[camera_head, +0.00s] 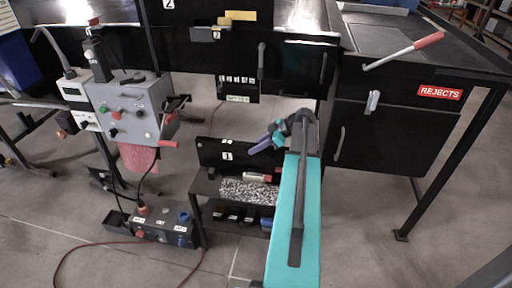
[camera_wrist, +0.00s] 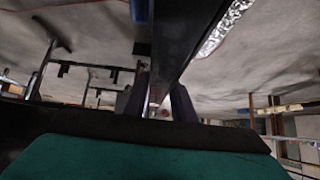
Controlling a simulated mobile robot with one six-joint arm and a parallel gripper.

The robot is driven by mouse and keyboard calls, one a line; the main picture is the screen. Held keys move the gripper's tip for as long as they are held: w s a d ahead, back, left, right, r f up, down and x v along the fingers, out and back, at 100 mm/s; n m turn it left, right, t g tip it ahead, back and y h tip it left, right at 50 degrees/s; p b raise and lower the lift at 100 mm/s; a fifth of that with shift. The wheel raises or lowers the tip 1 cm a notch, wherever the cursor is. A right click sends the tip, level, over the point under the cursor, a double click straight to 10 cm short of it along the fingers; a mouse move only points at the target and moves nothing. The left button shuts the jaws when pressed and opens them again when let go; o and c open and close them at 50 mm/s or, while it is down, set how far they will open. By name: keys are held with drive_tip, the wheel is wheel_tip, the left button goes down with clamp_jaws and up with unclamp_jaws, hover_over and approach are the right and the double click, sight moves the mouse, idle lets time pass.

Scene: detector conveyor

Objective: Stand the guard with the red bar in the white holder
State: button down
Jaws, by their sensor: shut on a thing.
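My gripper (camera_head: 260,145) is at the right end of a black panel (camera_head: 212,152) marked 1, which stands upright at the back of a low black shelf. In the wrist view my gripper (camera_wrist: 155,98) is shut on a dark flat piece (camera_wrist: 195,30) running up between its fingers; I cannot tell whether it is this panel. A small white and red piece (camera_head: 257,177) lies on the shelf in front of the panel. I cannot make out a red bar on the held piece. No white holder can be clearly told.
A speckled strip (camera_head: 248,191) lies on the shelf. A grey control box (camera_head: 130,110) stands to the left, with a floor box (camera_head: 165,226) and red cable below. A black REJECTS cabinet (camera_head: 385,135) with a red-handled lever (camera_head: 405,50) is to the right.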

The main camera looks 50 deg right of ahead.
drive_tip(key=shift+f, duration=0.15)
drive_tip(key=c, duration=1.4)
unclamp_jaws()
drive_tip(key=shift+f, duration=0.1)
drive_tip(key=shift+s+d, duration=0.1)
drive_tip(key=b+v, duration=0.1)
drive_tip(key=v, duration=1.2)
drive_tip(key=shift+s+r, duration=0.2)
drive_tip(key=shift+r, duration=0.15)
